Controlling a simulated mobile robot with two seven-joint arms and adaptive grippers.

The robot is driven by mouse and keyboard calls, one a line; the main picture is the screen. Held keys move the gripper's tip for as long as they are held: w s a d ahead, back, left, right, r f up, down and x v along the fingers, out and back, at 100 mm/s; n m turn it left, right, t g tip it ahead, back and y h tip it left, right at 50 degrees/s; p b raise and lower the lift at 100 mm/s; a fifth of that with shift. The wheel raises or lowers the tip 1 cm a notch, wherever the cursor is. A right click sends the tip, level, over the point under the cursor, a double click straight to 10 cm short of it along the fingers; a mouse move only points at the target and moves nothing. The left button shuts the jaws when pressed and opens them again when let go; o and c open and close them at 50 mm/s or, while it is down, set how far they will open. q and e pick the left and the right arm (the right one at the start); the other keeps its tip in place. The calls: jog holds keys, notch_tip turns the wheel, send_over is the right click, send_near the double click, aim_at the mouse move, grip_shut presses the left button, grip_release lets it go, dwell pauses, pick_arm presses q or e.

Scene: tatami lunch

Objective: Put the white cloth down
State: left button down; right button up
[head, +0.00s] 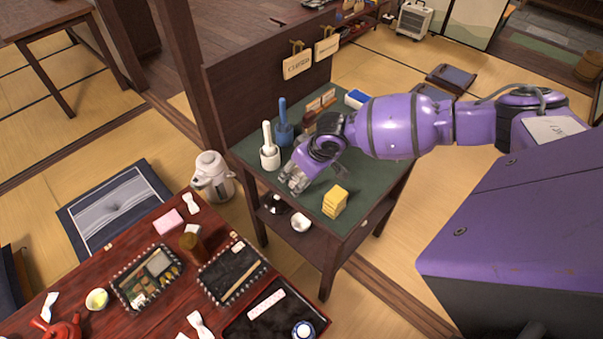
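My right arm reaches in from the right. Its gripper (294,179) is low over the green top of a small dark wooden stand (312,185), between a white pot-like holder and a yellow stack. The fingers are small and greyish, and I cannot tell whether they are open or shut on something. I cannot make out a white cloth in or under them. Small white twisted pieces, perhaps cloth or paper, lie on the red table: one at its far edge (190,202), one at the front (200,325), one at the left (50,306). My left gripper is not in view.
On the stand are a white holder (269,158), a blue holder (284,132), a yellow stack (335,202) and a blue-and-white box (357,98). A dark panel (265,90) rises behind. A white jug (212,178) stands left. The red table (85,270) holds trays.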

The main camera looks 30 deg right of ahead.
jog(key=shift+f+b, duration=0.2)
jog(key=shift+b, duration=0.1)
jog(key=shift+s+r, duration=0.1)
jog(key=shift+r, duration=0.25)
jog(key=a+v, duration=0.1)
jog(key=v, duration=0.6)
jog(key=shift+s+d+p, duration=0.25)
jog(key=shift+d+p, duration=0.05)
jog(key=shift+d, duration=0.15)
